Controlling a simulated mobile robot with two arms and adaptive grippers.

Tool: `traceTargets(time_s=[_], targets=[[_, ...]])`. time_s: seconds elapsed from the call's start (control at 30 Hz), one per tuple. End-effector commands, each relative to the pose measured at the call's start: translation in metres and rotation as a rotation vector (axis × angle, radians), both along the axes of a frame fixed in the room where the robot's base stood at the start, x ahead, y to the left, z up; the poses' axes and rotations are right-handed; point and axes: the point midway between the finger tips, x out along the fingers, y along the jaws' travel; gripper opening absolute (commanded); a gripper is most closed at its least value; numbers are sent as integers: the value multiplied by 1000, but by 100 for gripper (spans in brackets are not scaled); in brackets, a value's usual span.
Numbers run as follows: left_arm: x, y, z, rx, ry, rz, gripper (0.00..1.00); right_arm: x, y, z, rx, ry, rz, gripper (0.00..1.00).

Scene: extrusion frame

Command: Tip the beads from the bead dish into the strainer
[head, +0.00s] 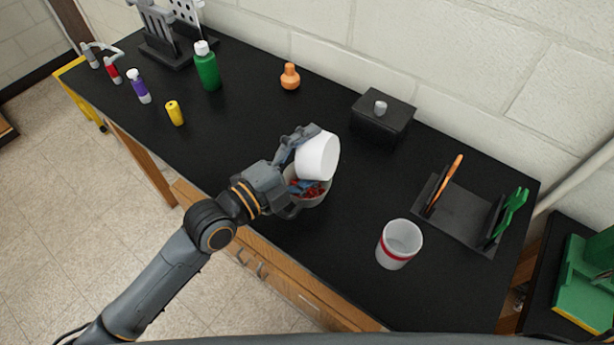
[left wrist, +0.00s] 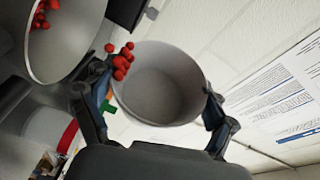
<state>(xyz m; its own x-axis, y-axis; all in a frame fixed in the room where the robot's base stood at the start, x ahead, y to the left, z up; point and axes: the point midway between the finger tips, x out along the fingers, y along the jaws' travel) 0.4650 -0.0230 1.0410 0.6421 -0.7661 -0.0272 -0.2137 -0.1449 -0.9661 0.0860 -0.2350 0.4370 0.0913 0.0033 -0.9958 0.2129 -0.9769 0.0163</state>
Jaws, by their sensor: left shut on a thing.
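My left gripper (head: 300,168) is shut on the white bead dish (head: 318,156), holding it steeply tilted above the strainer. In the left wrist view the fingers grip opposite sides of the dish (left wrist: 165,88), whose inside looks empty. A cluster of red beads (left wrist: 122,62) is at its rim, on the side toward the strainer. The grey strainer (left wrist: 82,35) has a few red beads inside in that view. In the head view the strainer (head: 314,200) stands on the black bench, partly hidden by the dish and gripper, with red beads showing in it. My right gripper is not in view.
A white cup with a red band (head: 399,246) stands right of the strainer. A black box (head: 382,122) and a dark tool holder (head: 466,212) are behind. Green bottle (head: 207,70), yellow cylinder (head: 175,113) and orange bottle (head: 290,77) stand to the left and back.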

Motion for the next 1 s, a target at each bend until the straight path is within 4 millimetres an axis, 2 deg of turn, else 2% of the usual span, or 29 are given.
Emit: traceTargets(time_s=[0.67,0.77,0.9,1.0], targets=[[1,3,1,-65,32,-1,53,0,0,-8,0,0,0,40],[-1,-3,12,25,-12,-1,53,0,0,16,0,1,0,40],[-7,-14,11,233,-113,0,53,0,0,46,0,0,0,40],[-8,-17,1,323,-160,1,53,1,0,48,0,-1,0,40]])
